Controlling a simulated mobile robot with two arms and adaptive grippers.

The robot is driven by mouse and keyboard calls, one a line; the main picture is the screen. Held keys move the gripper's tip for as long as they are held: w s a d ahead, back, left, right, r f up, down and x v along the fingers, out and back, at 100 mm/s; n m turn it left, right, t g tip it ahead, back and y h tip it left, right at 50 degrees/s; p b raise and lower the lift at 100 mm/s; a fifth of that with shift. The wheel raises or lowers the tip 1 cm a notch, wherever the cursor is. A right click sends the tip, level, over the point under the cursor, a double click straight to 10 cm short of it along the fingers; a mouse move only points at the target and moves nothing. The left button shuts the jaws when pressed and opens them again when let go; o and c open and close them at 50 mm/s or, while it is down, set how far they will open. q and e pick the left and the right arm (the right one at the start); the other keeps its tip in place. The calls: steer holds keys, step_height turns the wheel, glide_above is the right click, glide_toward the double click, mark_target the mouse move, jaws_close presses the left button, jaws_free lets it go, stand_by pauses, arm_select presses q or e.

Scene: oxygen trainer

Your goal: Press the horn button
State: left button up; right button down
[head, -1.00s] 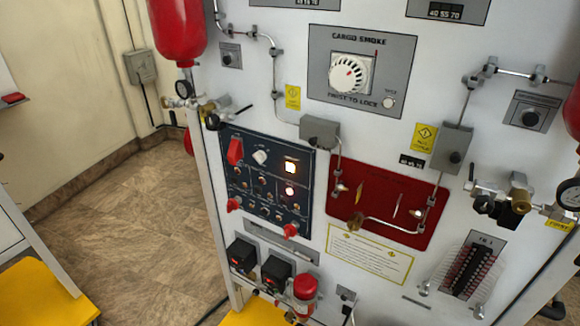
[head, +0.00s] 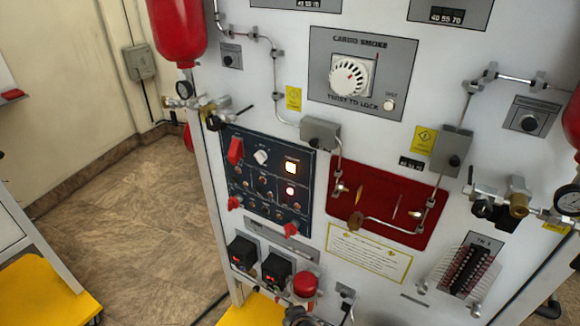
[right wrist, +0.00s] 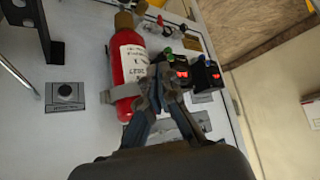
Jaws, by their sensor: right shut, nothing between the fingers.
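No label reading "horn" is legible, so I cannot tell for certain which control is the horn button. A round dark button on a small grey plate (head: 346,293) sits low on the panel, right of a red bottle (head: 305,284). What looks like the same button (right wrist: 65,93) shows at left in the right wrist view, beyond the bottle (right wrist: 128,75). My right gripper (right wrist: 163,78) is shut and empty, its tips in front of the bottle's right side and the black boxes, apart from the button. My left gripper is not in view.
Two black boxes with red displays (head: 242,253) are left of the bottle. Above them is a dark blue switch panel (head: 262,180) with lit lamps. Other grey button plates (head: 230,56) and (head: 529,120) sit higher. Pipes and gauges protrude.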

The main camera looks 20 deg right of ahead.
mark_target(291, 168)
steer(key=w+a+r+m+t, duration=0.1)
steer(key=w+r+m+t, duration=0.1)
steer(key=r, duration=1)
steer(key=w+a+r+m+t+h, duration=0.1)
steer(key=w+r+m+t, duration=0.2)
steer(key=r, duration=0.9)
steer(key=w+a+r+m+t, duration=0.1)
steer(key=w+r+m+t, duration=0.1)
steer(key=r, duration=1)
steer(key=shift+w+a+m+t+p, duration=0.3)
steer(key=shift+w+a+t+p, duration=0.1)
steer(key=shift+w+t, duration=0.3)
steer(key=shift+w+d+r, duration=0.1)
steer(key=shift+w+d, duration=0.05)
steer(key=shift+w+d+p, duration=0.1)
steer(key=shift+w+d, duration=0.8)
steer(key=shift+d, duration=0.25)
steer(key=shift+w+d+p, duration=0.15)
steer(key=shift+w+d, duration=0.7)
steer(key=shift+d, duration=0.25)
steer(key=shift+w+d+p, duration=0.1)
steer(key=shift+w+d, duration=0.8)
steer(key=shift+d, duration=0.25)
steer(key=shift+w+d, duration=0.25)
steer(key=shift+d, duration=0.05)
